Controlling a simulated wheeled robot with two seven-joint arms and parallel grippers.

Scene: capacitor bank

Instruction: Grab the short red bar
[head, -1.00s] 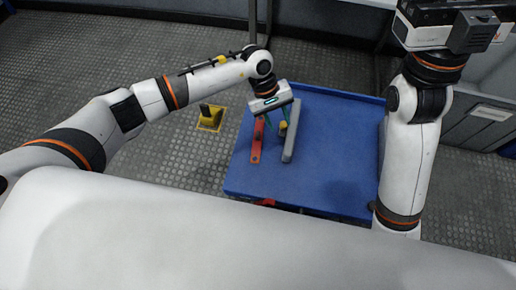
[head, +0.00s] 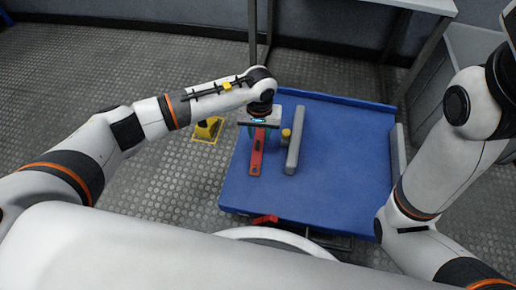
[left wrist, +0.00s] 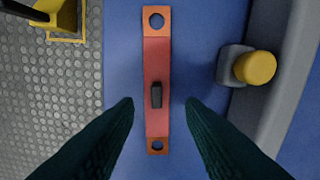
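The short red bar (head: 256,160) lies flat on the blue tabletop, near its left side. In the left wrist view the red bar (left wrist: 157,62) runs upright in the picture, with orange ends, a hole in each end and a small black handle (left wrist: 156,95) in the middle. My left gripper (head: 259,137) is over the bar's far part in the head view. In the left wrist view its two dark green fingers (left wrist: 158,104) are apart, one on each side of the bar, with nothing between them touching. The height above the bar is hard to tell. My right gripper is out of view.
The blue table (head: 335,175) has a long grey bar (head: 296,142) just right of the red one, with a yellow knob (head: 286,135) beside it. A yellow block (head: 208,128) stands on the floor to the left. The table's right part is clear.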

